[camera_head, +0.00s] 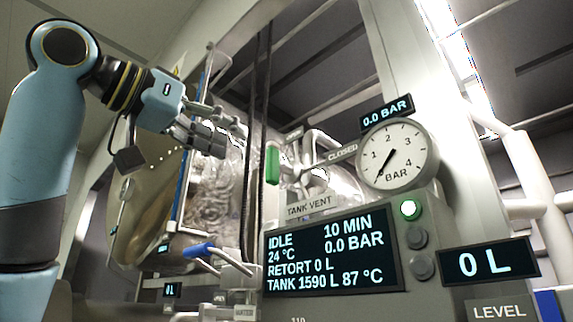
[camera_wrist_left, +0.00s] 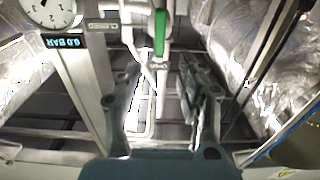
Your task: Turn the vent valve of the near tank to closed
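The vent valve's green handle (camera_head: 272,165) stands upright in the head view, left of a CLOSED label (camera_head: 343,153) and above the TANK VENT sign (camera_head: 309,205). In the left wrist view, the green handle (camera_wrist_left: 160,32) is at the top centre, with the CLOSED label (camera_wrist_left: 102,26) to its left. My left gripper (camera_head: 238,128) is up and left of the handle in the head view. In the wrist view, its fingers (camera_wrist_left: 162,78) are spread, with the handle beyond the tips and apart from them. Nothing is held. My right gripper is not in view.
A pressure gauge (camera_head: 397,155) and a lit display panel (camera_head: 331,255) stand to the right. A blue-handled lever (camera_head: 197,249) juts out below. White pipes (camera_head: 315,145) run behind the green handle. A dark vertical post (camera_head: 256,120) stands beside the gripper in the picture.

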